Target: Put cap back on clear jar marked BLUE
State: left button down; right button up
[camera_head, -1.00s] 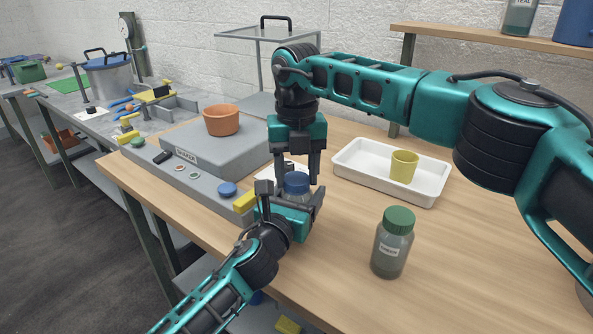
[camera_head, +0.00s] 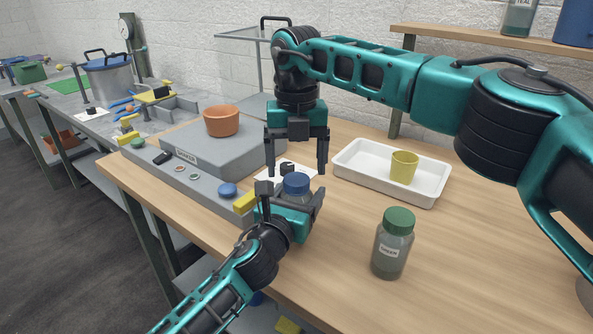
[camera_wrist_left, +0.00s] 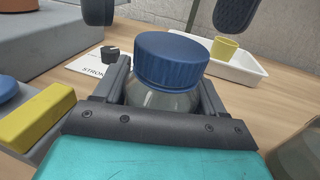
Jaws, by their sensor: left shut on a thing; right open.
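The clear jar (camera_wrist_left: 163,102) stands upright between the fingers of my left gripper (camera_head: 291,203), which is shut on it. A ribbed blue cap (camera_head: 297,183) sits on the jar's mouth and looks level; it also shows large in the left wrist view (camera_wrist_left: 170,62). No BLUE marking on this jar is visible. My right gripper (camera_head: 296,170) is open and empty above and slightly behind the cap, its fingers pointing down and spread apart. Its fingertips show at the top of the left wrist view (camera_wrist_left: 168,14), clear of the cap.
A green-capped jar (camera_head: 393,245) stands at front right. A white tray (camera_head: 350,168) holds a yellow cup (camera_head: 404,168). The grey shaker (camera_head: 205,150) carries an orange pot (camera_head: 221,120). A blue disc (camera_head: 228,190) and yellow block (camera_head: 245,201) lie left of the jar.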

notch_tip(320, 180, up, 10)
jog(key=shift+f, duration=0.25)
pick_arm(q)
grip_release()
dwell(0.3)
jog(key=p+v, duration=0.1)
jog(key=v, duration=1.2)
pick_arm(e)
jog(key=shift+r, duration=0.6)
